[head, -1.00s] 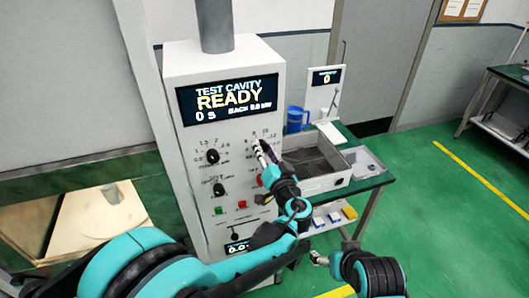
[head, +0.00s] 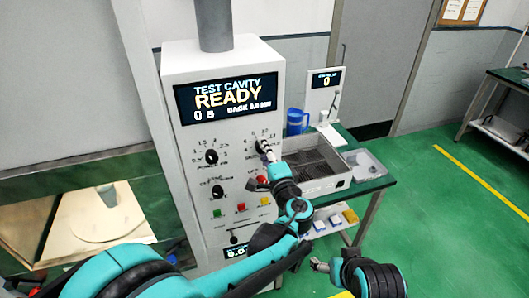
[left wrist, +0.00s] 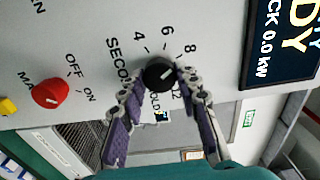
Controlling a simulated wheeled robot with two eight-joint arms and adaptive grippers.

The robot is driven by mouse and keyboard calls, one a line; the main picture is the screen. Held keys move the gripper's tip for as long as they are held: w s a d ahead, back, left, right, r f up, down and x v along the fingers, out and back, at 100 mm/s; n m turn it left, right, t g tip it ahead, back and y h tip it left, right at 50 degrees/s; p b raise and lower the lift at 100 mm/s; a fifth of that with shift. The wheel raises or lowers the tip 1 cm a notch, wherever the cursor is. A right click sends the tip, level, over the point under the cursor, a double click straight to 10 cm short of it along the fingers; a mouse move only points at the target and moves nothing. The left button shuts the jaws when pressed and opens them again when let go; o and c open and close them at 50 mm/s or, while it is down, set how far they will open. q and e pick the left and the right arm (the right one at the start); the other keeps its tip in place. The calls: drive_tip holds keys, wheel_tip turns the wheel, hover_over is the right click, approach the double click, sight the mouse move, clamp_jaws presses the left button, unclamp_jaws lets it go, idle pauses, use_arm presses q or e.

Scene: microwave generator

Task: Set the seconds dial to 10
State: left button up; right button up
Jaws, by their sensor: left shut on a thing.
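The seconds dial (head: 261,147) is a black round knob on the white front panel, at the upper right below the big display. In the left wrist view the dial (left wrist: 157,75) sits between the fingertips of my left gripper (left wrist: 162,80), which is shut on it. Its white mark points up and right, roughly toward the 8. The numbers 4, 6, 8 and 12 show; the 10 is hidden by a finger. In the head view my left gripper (head: 267,152) reaches the dial from the lower right. My right gripper (head: 320,265) hangs low at the front, away from the panel; its opening is unclear.
The display (head: 226,97) reads READY and 0. Other black knobs (head: 212,157) and a red knob (left wrist: 50,93) marked OFF and ON are on the panel. A side table holds a metal tray (head: 335,182) and a blue mug (head: 295,120). Green floor lies open at right.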

use_arm(q)
drive_tip(key=m+b, duration=0.1)
drive_tip(key=m, duration=1)
drive_tip(key=shift+w+a+r, duration=0.1)
idle(0.4)
drive_tip(key=o, duration=1.2)
drive_tip(key=shift+c, duration=0.2)
drive_tip(key=v, duration=0.7)
drive_tip(key=shift+s, duration=0.2)
